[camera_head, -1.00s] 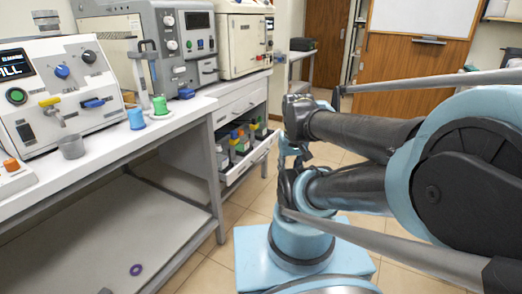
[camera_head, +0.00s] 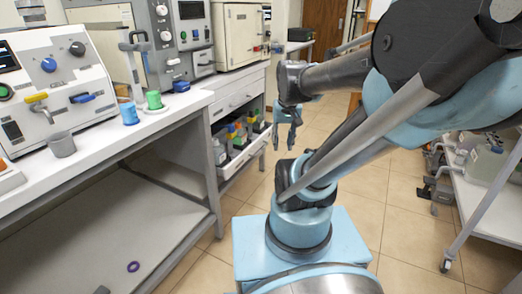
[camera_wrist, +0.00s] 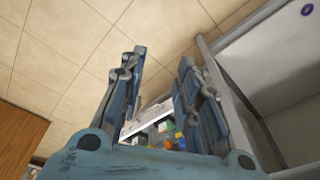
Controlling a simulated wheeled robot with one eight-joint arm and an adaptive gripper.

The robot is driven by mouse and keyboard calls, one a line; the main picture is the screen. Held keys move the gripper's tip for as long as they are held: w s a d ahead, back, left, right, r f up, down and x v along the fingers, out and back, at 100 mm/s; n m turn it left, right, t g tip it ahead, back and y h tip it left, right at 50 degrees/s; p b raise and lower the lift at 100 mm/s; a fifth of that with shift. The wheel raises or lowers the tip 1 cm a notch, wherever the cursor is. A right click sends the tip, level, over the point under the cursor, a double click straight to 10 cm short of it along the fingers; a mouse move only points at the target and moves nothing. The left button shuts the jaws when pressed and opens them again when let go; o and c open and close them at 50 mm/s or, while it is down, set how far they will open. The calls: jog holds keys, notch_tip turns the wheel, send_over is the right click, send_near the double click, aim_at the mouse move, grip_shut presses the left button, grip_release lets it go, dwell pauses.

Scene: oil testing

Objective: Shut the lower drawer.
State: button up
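The lower drawer (camera_head: 246,155) is pulled out of the white cabinet below the bench. It holds several small bottles with coloured caps. The closed upper drawer (camera_head: 240,100) is above it. My gripper (camera_head: 288,132) hangs to the right of the drawer in the head view, apart from it in the picture. In the wrist view my gripper (camera_wrist: 158,85) is open with nothing between its fingers. The lower drawer's pale edge (camera_wrist: 143,121) and bottles show beyond and between the fingers, partly hidden by the right finger.
The white bench (camera_head: 100,150) with test instruments runs along the left. A grey lower shelf (camera_head: 110,225) carries a purple ring (camera_head: 133,266). A wheeled trolley (camera_head: 478,196) stands at the right. Tiled floor (camera_head: 400,220) lies free between.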

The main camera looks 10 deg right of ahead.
jog(key=w+r+m, duration=0.2)
jog(key=w+r, duration=0.1)
jog(key=w, duration=1)
jog(key=m+y, duration=0.2)
jog(key=m, duration=0.2)
send_over(261, 150)
jog(key=s+d, duration=0.2)
jog(key=d, duration=0.1)
notch_tip(261, 150, down, 18)
jog(key=shift+g, duration=0.4)
jog(key=x, duration=1.7)
jog(key=shift+d+f, duration=0.1)
jog(key=shift+f, duration=0.05)
grip_shut()
